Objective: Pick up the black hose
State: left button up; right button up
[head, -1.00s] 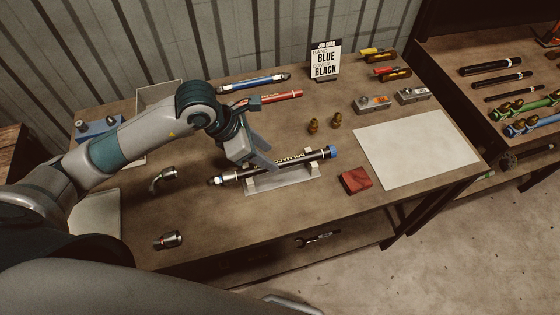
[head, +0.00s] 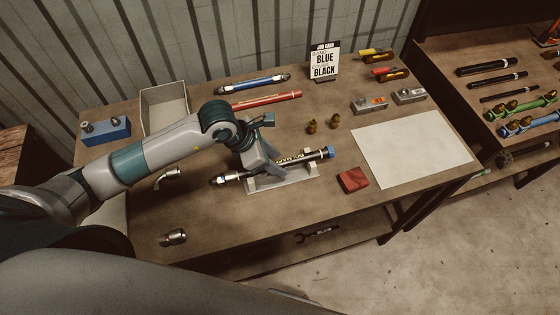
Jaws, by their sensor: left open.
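The black hose (head: 291,160) lies across a light grey cradle (head: 284,183) near the front middle of the table. It has a metal fitting at its left end and a blue cap at its right end. My left gripper (head: 263,167) is open and points down at the hose's left half. Its fingers hide part of the hose there, and I cannot tell whether they touch it. My right gripper is not in the view.
A job card (head: 325,62) reading blue and black stands at the back. Red (head: 267,101) and blue (head: 253,83) hoses lie behind my gripper. A red block (head: 352,180) and white sheet (head: 410,148) are to the right. Loose fittings (head: 173,238) lie at front left.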

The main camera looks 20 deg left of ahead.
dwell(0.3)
pick_arm(q)
grip_shut()
jog(key=shift+r, duration=0.1)
jog(key=shift+r+b, duration=0.65)
jog(key=shift+r, duration=0.05)
jog(key=r, duration=0.1)
jog(key=r+b, duration=0.1)
jog(key=shift+w+d+r, duration=0.15)
jog(key=shift+d+r, duration=0.05)
jog(key=shift+r, duration=0.1)
jog(key=w+d+r+b, duration=0.5)
jog(key=w+d+r, duration=0.1)
jog(key=w+d, duration=0.1)
jog(key=shift+w+d+r+b, duration=0.3)
jog(key=shift+w+r+b, duration=0.1)
jog(key=shift+w, duration=0.2)
